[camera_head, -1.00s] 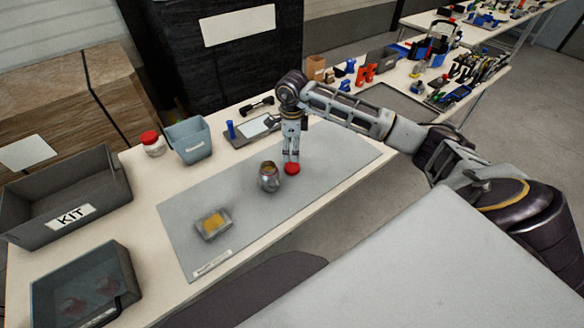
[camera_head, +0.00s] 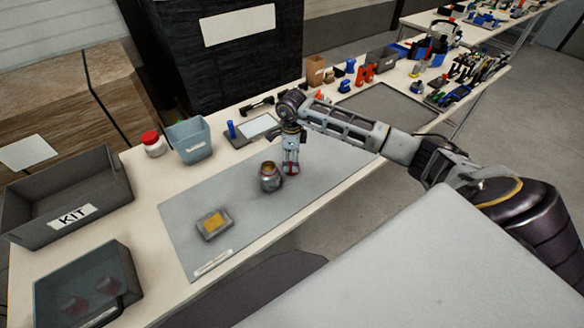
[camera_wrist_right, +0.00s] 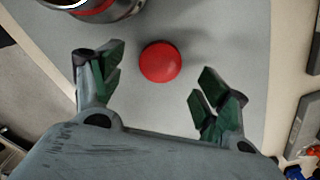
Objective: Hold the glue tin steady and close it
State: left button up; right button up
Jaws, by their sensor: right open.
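The glue tin (camera_head: 269,177) is a round metal can standing on the grey mat, its top open with a brownish inside. Part of it shows at the top left of the right wrist view (camera_wrist_right: 105,8). The red lid (camera_head: 291,169) lies on the mat just right of the tin, apart from it. My right gripper (camera_head: 291,166) points down over the lid. In the right wrist view its open fingers (camera_wrist_right: 162,98) stand on either side of the lid (camera_wrist_right: 160,62), which lies a little beyond the fingertips. My left gripper is not in view.
The grey mat (camera_head: 240,215) also holds a small tray with a yellow pad (camera_head: 214,223). A KIT bin (camera_head: 68,190), a dark bin (camera_head: 85,285), a blue-grey bin (camera_head: 189,141) and a red-capped jar (camera_head: 153,143) stand to the left. The mat's right part is clear.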

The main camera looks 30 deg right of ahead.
aim_at(291, 167)
notch_tip(291, 167, down, 3)
jog(key=shift+w+a+r+p, duration=0.1)
jog(key=shift+w+p, duration=0.05)
jog(key=shift+p, duration=0.15)
jog(key=shift+f, duration=0.65)
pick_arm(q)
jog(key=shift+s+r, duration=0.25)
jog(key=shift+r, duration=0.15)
pick_arm(e)
jog(key=c, duration=0.7)
